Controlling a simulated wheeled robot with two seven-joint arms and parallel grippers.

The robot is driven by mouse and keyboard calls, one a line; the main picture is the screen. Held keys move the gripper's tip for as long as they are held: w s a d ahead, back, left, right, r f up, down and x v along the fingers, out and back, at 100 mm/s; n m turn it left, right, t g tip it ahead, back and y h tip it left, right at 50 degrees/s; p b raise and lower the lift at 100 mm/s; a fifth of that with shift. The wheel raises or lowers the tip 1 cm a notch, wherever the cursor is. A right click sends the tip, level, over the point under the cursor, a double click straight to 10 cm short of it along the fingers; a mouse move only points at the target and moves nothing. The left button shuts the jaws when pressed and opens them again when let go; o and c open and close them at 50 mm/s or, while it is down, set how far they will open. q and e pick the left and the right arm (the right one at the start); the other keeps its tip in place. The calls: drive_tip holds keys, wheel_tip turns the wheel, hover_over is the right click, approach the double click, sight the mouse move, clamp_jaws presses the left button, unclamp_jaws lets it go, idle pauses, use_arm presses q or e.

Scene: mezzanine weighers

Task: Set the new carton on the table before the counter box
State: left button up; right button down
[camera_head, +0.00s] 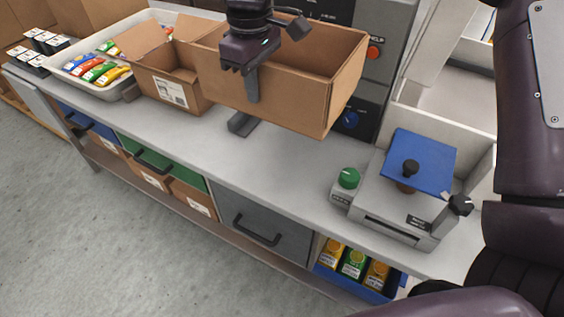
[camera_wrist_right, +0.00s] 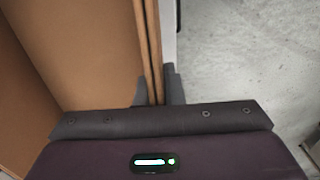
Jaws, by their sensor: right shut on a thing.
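My right gripper (camera_head: 251,82) is shut on the near wall of an open brown carton (camera_head: 296,104); one finger shows outside the wall. In the right wrist view the carton wall (camera_wrist_right: 146,45) runs between the fingers (camera_wrist_right: 157,90). The carton looks empty and roughly level, and seems held a little above the grey table (camera_head: 262,160). Behind it stands a dark and grey panelled unit (camera_head: 383,50) with a red and a blue button, perhaps the counter box; the carton hides part of it. My left gripper is not in view.
Another open carton (camera_head: 176,92) with a label stands left of the held one. A pale tray (camera_head: 127,91) of coloured packets is further left. A small grey block (camera_head: 242,123) sits below the carton. A blue-topped device (camera_head: 418,160) and a green-knobbed box (camera_head: 346,187) stand right.

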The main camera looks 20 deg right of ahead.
drive_tip(key=shift+w+d+f+b, duration=0.15)
drive_tip(key=shift+f+b, duration=0.35)
drive_tip(key=shift+f, duration=0.65)
wheel_tip(320, 180, down, 19)
drive_tip(key=shift+f+b, duration=0.15)
drive_tip(key=shift+b, duration=0.65)
drive_tip(key=c, duration=1.9)
unclamp_jaws()
drive_tip(key=shift+c, duration=0.2)
drive_tip(key=o, duration=0.4)
